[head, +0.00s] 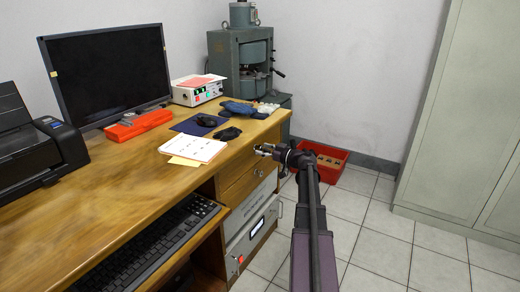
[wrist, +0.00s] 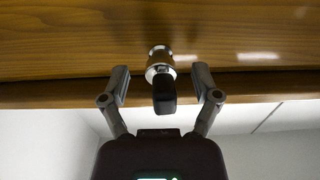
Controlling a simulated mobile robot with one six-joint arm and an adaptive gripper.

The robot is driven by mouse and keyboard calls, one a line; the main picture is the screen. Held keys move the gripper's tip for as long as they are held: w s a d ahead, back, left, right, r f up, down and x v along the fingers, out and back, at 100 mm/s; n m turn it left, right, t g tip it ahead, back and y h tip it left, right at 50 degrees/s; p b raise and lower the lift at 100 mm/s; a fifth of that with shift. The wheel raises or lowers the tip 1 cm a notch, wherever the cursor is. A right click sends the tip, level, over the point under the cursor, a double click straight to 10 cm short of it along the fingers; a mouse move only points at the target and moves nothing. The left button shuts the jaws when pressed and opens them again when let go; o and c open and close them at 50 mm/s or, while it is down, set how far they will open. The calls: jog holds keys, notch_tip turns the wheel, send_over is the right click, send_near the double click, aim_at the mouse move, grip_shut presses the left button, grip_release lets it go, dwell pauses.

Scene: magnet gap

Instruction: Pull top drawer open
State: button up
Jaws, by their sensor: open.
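The wooden desk's top drawer (head: 235,165) is at the right end of the desk in the head view, just under the desk top. It looks closed. My gripper (head: 258,150) reaches in front of it from the right. In the wrist view a wooden front (wrist: 75,40) fills the top, with a round silver fitting (wrist: 159,58) and a black key-like knob (wrist: 164,94) sticking out. My gripper's two fingers (wrist: 161,88) are open, one on each side of the knob, with gaps on both sides. In the head view my gripper hides the fitting.
A lower drawer (head: 240,190) with a small lock is below, above a grey-white unit (head: 250,232). A red crate (head: 328,165) stands on the floor behind my arm. A grey cabinet (head: 465,120) is at the right. The tiled floor (head: 375,240) between is clear.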

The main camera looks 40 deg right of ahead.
grip_shut()
jog(key=v, duration=0.9)
dwell(1.4)
jog(key=shift+d, duration=0.15)
dwell(0.3)
jog(key=v, duration=0.8)
jog(key=shift+s+d, duration=0.2)
jog(key=shift+s, duration=0.2)
dwell(0.6)
jog(key=shift+s, duration=0.15)
jog(key=v, duration=0.8)
jog(key=shift+s+d, duration=0.15)
jog(key=shift+s, duration=0.2)
dwell(0.8)
dwell(0.4)
